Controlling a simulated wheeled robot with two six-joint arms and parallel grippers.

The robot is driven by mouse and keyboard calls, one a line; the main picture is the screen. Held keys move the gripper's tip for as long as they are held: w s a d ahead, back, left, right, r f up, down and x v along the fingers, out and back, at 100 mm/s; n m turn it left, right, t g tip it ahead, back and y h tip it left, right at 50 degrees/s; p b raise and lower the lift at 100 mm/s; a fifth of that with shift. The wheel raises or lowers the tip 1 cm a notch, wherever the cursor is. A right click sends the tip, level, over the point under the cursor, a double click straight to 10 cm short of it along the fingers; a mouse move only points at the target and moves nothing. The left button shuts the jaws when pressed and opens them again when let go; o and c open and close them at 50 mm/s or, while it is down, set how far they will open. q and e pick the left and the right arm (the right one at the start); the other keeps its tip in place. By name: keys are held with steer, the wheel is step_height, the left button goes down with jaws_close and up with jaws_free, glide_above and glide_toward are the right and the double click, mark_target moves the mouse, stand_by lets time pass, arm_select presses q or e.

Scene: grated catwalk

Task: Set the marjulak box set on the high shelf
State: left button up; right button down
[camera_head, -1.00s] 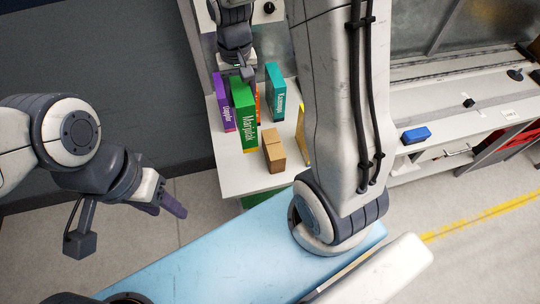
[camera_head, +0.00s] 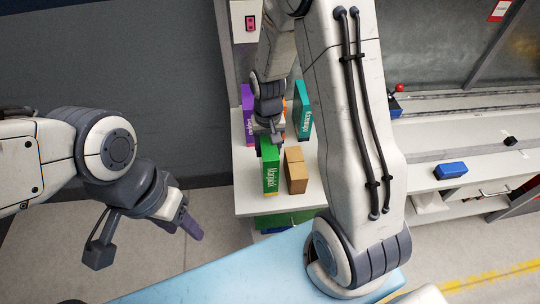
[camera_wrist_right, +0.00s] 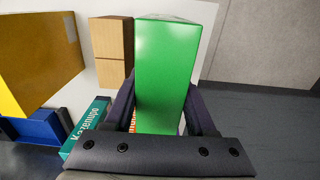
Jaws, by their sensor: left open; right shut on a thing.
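The Marjulak box set is a green box (camera_head: 270,170) with white lettering, upright over the front part of a white shelf (camera_head: 248,203), just left of a brown box. My right gripper (camera_head: 268,138) is shut on its upper part from above. In the right wrist view the green box (camera_wrist_right: 165,70) sits between the two fingers of the right gripper (camera_wrist_right: 162,108). I cannot tell whether its base touches the shelf. My left gripper (camera_head: 188,225) is open and empty, away at the left, over the floor.
The brown box (camera_head: 296,172), a purple box (camera_head: 248,112) and a teal box (camera_head: 302,108) stand on the white shelf; an orange one is mostly hidden. The wrist view also shows a yellow box (camera_wrist_right: 35,50). A blue item (camera_head: 450,170) lies on the counter at right.

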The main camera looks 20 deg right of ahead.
steer(key=shift+f, duration=1.85)
steer(key=shift+c, duration=1.1)
jaws_free()
